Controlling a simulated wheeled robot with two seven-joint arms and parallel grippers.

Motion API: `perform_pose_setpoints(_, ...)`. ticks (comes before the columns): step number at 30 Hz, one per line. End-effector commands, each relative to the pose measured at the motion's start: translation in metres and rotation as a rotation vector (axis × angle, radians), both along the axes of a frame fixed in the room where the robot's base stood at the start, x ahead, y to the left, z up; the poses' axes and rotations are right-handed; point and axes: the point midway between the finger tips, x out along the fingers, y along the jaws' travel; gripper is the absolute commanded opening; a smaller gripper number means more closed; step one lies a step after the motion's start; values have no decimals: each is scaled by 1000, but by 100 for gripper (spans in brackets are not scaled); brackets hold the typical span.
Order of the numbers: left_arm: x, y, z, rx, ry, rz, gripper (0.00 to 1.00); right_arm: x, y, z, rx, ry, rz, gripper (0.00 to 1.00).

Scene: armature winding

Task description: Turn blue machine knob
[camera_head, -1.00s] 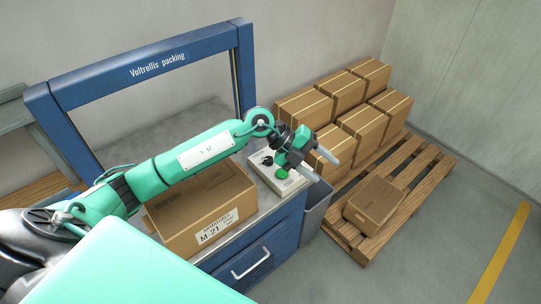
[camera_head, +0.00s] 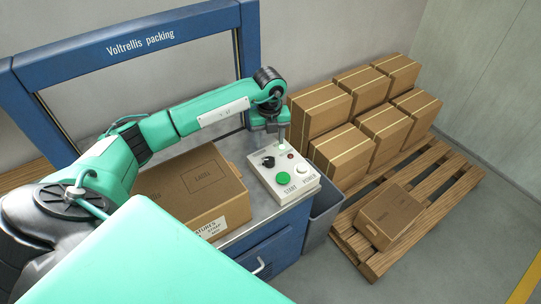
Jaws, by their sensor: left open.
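The blue packing machine (camera_head: 120,50) has a tall frame marked "Voltrellis packing". Its white control panel (camera_head: 272,184) lies on the right end of the worktop. The panel bears a black knob (camera_head: 268,161), a green START button (camera_head: 283,179), a white POWER button (camera_head: 302,168) and a small red light (camera_head: 291,155). My left gripper (camera_head: 281,138) points down at the panel's back edge, behind the knob and apart from it. Its fingers show nearly edge-on and hold nothing visible. My right gripper is out of view.
A cardboard box (camera_head: 190,190) sits on the worktop left of the panel, under my left arm. A grey bin (camera_head: 325,212) stands beside the machine. A wooden pallet (camera_head: 440,192) on the right holds several stacked boxes (camera_head: 350,120) and one low box (camera_head: 390,215).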

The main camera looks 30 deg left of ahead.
Motion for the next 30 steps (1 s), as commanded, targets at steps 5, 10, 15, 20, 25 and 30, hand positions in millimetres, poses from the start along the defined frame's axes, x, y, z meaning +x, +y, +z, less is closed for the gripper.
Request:
perform_pose_setpoints(5, -2, 0, -38, 0, 6, 0, 56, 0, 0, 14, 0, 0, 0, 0)
perform_pose_setpoints(10, -1, -1, -68, -1, 2, -1, 56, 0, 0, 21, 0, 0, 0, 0)
perform_pose_setpoints(15, -1, 0, -86, -1, 1, -1, 56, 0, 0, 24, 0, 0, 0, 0)
perform_pose_setpoints(20, 0, 0, -92, -1, -1, -2, 56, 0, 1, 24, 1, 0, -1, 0)
perform_pose_setpoints(25, 0, 0, -92, -1, -1, -2, 56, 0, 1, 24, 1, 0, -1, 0)
perform_pose_setpoints(30, 0, 0, -92, -1, -1, -2, 30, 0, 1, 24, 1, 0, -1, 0)
